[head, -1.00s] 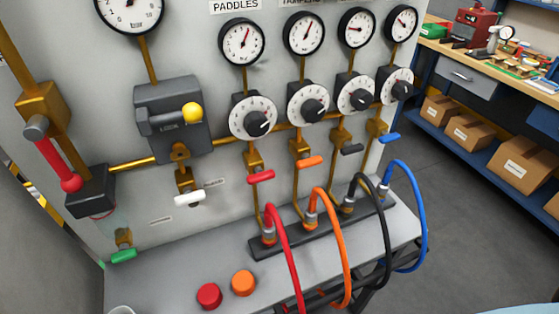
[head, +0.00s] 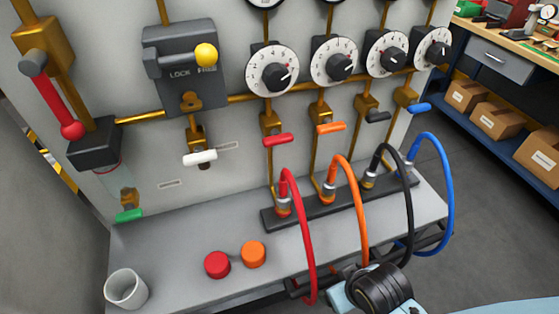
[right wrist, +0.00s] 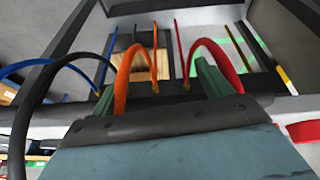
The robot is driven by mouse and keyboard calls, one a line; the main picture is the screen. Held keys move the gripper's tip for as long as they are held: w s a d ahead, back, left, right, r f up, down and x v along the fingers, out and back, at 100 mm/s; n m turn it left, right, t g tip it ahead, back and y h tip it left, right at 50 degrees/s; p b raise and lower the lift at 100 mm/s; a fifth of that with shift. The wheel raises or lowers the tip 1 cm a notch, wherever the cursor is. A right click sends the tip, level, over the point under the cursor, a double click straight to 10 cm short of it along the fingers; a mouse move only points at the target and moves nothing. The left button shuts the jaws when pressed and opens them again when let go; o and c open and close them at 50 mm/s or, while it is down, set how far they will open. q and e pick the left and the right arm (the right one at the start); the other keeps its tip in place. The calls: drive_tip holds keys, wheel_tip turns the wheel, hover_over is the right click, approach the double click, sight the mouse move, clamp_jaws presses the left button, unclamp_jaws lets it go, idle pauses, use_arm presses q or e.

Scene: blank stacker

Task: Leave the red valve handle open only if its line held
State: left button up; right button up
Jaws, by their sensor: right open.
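The red valve handle (head: 278,139) lies crosswise, slightly tilted, on the leftmost brass drop pipe, below the first numbered dial (head: 271,70). The red hose (head: 303,225) arches from the fitting under it over the bench front. The gauge above is almost wholly cut off, so its needle cannot be read. My right arm shows at the bottom of the head view; its gripper is not clear there. In the right wrist view my right gripper (right wrist: 157,88) has its two fingers apart, empty, with the red and orange hoses arching close by. My left gripper is not in view.
Orange (head: 331,128), black (head: 377,116) and blue (head: 419,107) handles sit to the right, above matching hoses. Red (head: 217,265) and orange (head: 253,254) buttons and a white cup (head: 126,289) are on the bench. A lock box (head: 184,69) with yellow knob is left.

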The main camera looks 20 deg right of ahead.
drive_tip(key=r+t, duration=0.1)
drive_tip(key=r, duration=0.1)
drive_tip(key=w+r, duration=0.1)
drive_tip(key=r, duration=0.1)
drive_tip(key=w+r+t, duration=0.1)
drive_tip(key=r, duration=0.1)
drive_tip(key=shift+w+a+r+m+t, duration=0.15)
drive_tip(key=shift+a+r+m+t, duration=0.15)
drive_tip(key=shift+r+m, duration=0.1)
drive_tip(key=t, duration=1.1)
approach(280, 143)
drive_tip(key=shift+m+y, duration=0.3)
drive_tip(key=w, duration=1)
drive_tip(key=shift+f+b, duration=0.1)
drive_tip(key=shift+b, duration=0.2)
drive_tip(key=shift+w, duration=0.45)
drive_tip(key=c, duration=1)
